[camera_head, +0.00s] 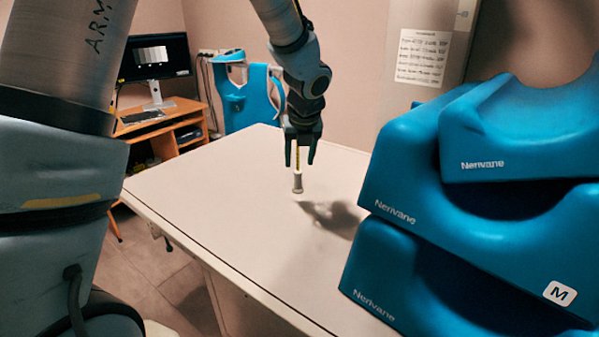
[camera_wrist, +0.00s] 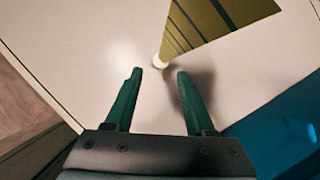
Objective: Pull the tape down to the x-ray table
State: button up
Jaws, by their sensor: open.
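The tape is a thin yellow strip (camera_head: 298,158) with a grey end piece (camera_head: 298,183) at the bottom, over the white x-ray table (camera_head: 240,185). In the wrist view the tape (camera_wrist: 205,25) is a wide yellow-olive strip with dark bands, ending in a small white tip (camera_wrist: 159,62). My gripper (camera_head: 300,163) points down above the table, its two fingers apart and empty. In the head view the tape shows between the fingers; in the wrist view its tip lies just past the fingertips (camera_wrist: 159,72). I cannot tell whether the end piece touches the table.
Large blue padded blocks (camera_head: 400,200) are stacked at the right, close to the table. A blue chair (camera_head: 248,98) and a wooden desk (camera_head: 160,130) with a monitor (camera_head: 154,56) stand behind. The table's left part is clear. A shadow falls right of the tape.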

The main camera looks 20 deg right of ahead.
aim_at(298, 172)
jog(key=p+x, duration=0.1)
jog(key=x, duration=0.6)
jog(key=shift+w+d+f, duration=0.1)
jog(key=shift+w+f, duration=0.05)
jog(key=shift+f, duration=0.15)
grip_shut()
dwell(1.1)
